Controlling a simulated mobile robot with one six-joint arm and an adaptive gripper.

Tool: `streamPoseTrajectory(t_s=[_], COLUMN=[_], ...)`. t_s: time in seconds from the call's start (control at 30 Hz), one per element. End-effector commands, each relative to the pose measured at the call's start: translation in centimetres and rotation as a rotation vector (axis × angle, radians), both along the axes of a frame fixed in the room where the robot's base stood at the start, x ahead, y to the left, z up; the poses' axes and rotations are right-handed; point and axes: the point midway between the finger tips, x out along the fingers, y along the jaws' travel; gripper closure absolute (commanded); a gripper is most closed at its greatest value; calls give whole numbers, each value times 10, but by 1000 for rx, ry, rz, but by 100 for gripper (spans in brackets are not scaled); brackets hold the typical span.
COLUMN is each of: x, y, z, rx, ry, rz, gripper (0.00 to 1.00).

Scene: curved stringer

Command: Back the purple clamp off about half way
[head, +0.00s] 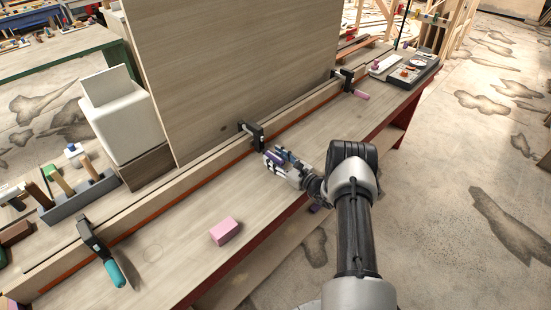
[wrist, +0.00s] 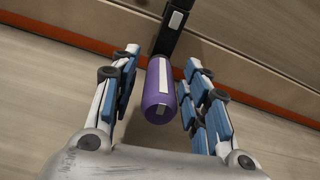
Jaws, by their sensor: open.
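The purple clamp has a black metal frame (head: 251,134) fixed over the wooden rail at the middle of the bench in the head view. Its purple handle (wrist: 161,95), with white stripes, shows clearly in the wrist view and points toward my gripper. My gripper (wrist: 161,113) is open, with one finger on each side of the handle. Gaps show between the handle and both fingers. In the head view my gripper (head: 277,165) partly covers the handle.
A teal-handled clamp (head: 115,272) is at the near left and a pink-handled clamp (head: 352,85) farther along the rail. A pink block (head: 225,231) lies on the bench (head: 178,237). A tall wooden panel (head: 225,70) stands behind the rail (head: 198,170).

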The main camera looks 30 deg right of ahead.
Motion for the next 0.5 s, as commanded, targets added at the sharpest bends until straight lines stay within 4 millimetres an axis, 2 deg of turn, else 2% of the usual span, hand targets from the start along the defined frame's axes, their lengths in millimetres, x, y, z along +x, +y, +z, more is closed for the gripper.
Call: streamPoseTrajectory(t_s=[0.33,0.5], x=[-4,-27], y=[-2,-12], z=[0,0], rx=[1,1], ry=[1,2], rz=[-2,-4], gripper=[56,56])
